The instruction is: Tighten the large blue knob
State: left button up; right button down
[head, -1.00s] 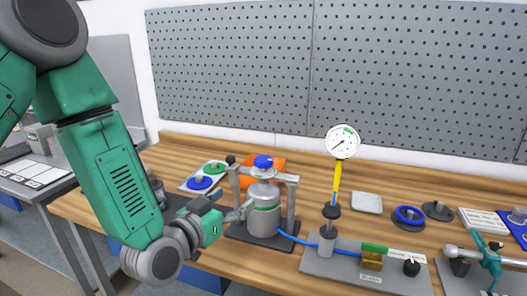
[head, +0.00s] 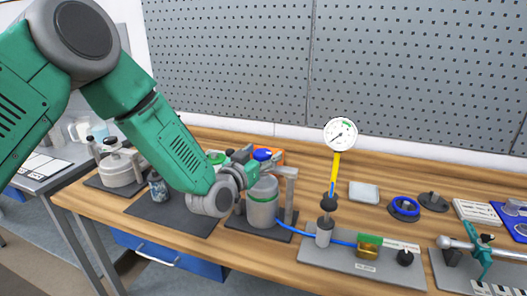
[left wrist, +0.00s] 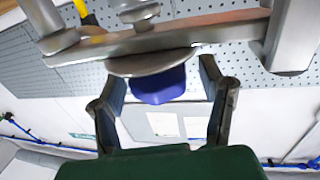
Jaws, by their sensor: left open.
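The large blue knob (head: 262,155) sits on top of the grey cylindrical vessel (head: 262,203), under a metal frame with a crossbar. My left gripper (head: 252,162) is at the top of this vessel and partly covers it in the head view. In the left wrist view the blue knob (left wrist: 158,87) shows between the two spread fingers of my left gripper (left wrist: 162,82). The fingers are open, one on each side of the knob, and a gap shows on both sides. My right gripper is not in view.
A dial gauge (head: 340,134) on a yellow stem stands right of the vessel on a grey plate. A blue hose (head: 290,229) runs between them. Another vessel (head: 118,168) stands at the left. A blue ring-shaped part (head: 404,207) lies at the right. A perforated panel (head: 420,70) closes the back.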

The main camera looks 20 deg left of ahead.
pick_arm(q)
jog(key=shift+w, duration=0.15)
jog(key=c, duration=1.2)
jog(key=shift+m+g+h+b, duration=0.4)
jog(key=shift+m+h+b, duration=0.5)
jog(key=shift+h, duration=0.4)
jog(key=shift+m+g+h+b, duration=0.55)
jog(key=shift+m+h, duration=0.35)
jog(key=shift+h, duration=0.4)
jog(key=o, duration=1.2)
